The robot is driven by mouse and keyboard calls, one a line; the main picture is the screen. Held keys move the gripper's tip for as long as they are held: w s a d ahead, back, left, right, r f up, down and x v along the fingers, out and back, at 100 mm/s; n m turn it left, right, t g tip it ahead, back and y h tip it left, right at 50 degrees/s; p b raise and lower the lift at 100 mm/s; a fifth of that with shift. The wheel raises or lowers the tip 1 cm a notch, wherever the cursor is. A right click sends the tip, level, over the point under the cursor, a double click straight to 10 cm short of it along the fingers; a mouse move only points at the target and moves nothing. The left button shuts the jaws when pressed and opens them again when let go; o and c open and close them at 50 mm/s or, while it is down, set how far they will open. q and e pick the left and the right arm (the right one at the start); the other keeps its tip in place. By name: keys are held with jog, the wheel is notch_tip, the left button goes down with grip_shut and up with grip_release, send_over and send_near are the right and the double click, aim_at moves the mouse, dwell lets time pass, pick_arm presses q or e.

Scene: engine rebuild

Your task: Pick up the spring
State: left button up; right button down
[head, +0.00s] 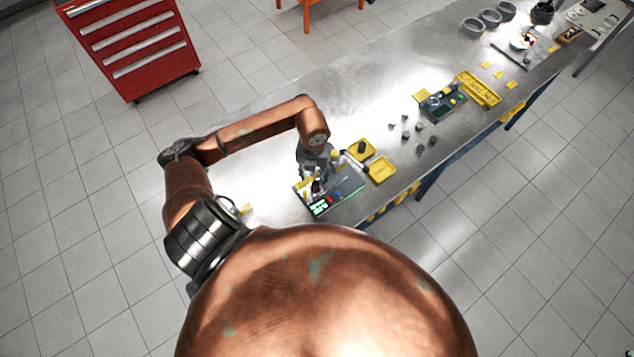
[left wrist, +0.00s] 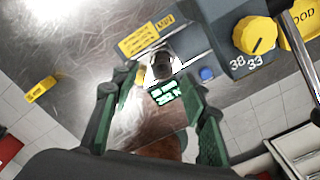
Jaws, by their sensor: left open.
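My left gripper (head: 316,180) is over a grey spring tester (head: 345,188) at the near end of the bench. In the left wrist view the left gripper (left wrist: 163,82) is open, its two green-grey fingers spread apart. Between and just beyond the fingertips is a small dark and silvery round piece (left wrist: 160,68), perhaps the spring; its coils cannot be made out. A small lit green readout (left wrist: 166,92) shows between the fingers. The tester's grey body (left wrist: 225,35) carries a yellow knob (left wrist: 255,35) and a blue button. My right gripper is not in view.
Two yellow trays (head: 380,170) lie beside the tester, the farther one holding a dark part. Several small grey parts (head: 406,134) stand farther along the bench. A yellow tag (left wrist: 42,88) lies on the metal top. A red tool cabinet (head: 130,45) stands behind.

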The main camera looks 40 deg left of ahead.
aim_at(315, 184)
pick_arm(q)
jog(key=shift+d+f, duration=0.1)
jog(key=shift+f, duration=0.3)
jog(key=f, duration=0.1)
jog(key=f+p, duration=0.1)
jog(key=f, duration=0.1)
jog(key=shift+d+f+p, duration=0.25)
jog(key=shift+f+p, duration=0.05)
jog(key=shift+p, duration=0.05)
jog(key=shift+s+f, duration=0.1)
jog(key=shift+f, duration=0.4)
jog(key=shift+c, duration=0.7)
grip_shut()
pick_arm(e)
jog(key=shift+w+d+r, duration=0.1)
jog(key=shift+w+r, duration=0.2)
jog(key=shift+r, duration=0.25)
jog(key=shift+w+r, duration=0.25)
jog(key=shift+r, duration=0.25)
